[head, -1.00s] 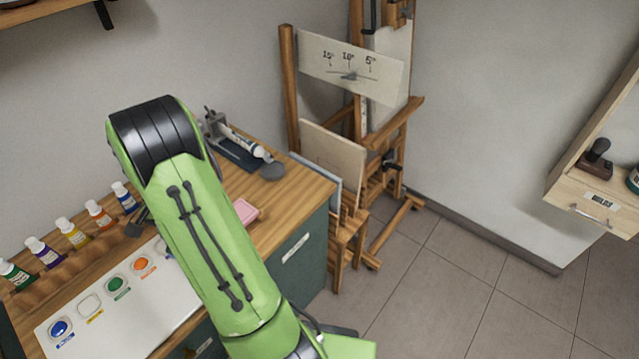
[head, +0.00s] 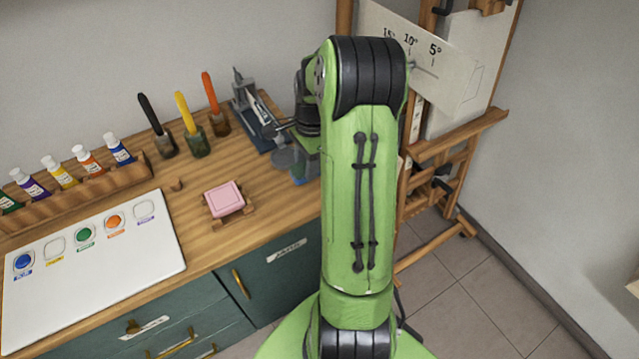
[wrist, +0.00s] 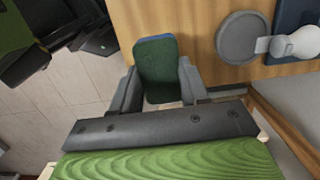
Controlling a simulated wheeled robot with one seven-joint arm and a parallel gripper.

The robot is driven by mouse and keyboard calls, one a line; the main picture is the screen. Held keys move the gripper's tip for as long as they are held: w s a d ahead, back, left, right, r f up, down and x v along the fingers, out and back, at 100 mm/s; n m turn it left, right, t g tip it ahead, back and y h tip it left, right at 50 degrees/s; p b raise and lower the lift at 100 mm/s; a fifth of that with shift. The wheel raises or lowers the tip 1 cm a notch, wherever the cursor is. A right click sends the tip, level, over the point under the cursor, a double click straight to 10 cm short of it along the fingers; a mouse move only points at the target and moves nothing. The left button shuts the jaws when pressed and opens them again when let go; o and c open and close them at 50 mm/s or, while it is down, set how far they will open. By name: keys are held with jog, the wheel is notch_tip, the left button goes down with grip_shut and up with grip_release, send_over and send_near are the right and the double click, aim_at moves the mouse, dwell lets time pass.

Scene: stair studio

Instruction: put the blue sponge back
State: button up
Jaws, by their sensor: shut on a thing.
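A small block, dark green with a blue edge, which I take for the blue sponge (wrist: 157,68), stands between my gripper's fingers (wrist: 158,88) in the wrist view. My gripper is shut on it. In the head view the gripper (head: 303,160) is beside the right end of the wooden bench top, mostly hidden behind my green arm. Only a small blue bit of the sponge (head: 297,180) shows there. In the wrist view the sponge is beside the bench edge, and its height above the bench is unclear.
A pink block (head: 225,198) rests on a small wooden stand on the bench (head: 265,215). Several brushes in jars (head: 195,140), paint tubes (head: 60,172) and a white palette (head: 120,250) stand left. A grey disc (wrist: 243,38) lies near the gripper. An easel (head: 455,140) stands right.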

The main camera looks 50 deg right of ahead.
notch_tip(320, 180, down, 7)
jog(key=shift+r+b, duration=0.2)
jog(key=shift+b, duration=0.35)
jog(key=shift+f, duration=0.1)
jog(key=o, duration=1)
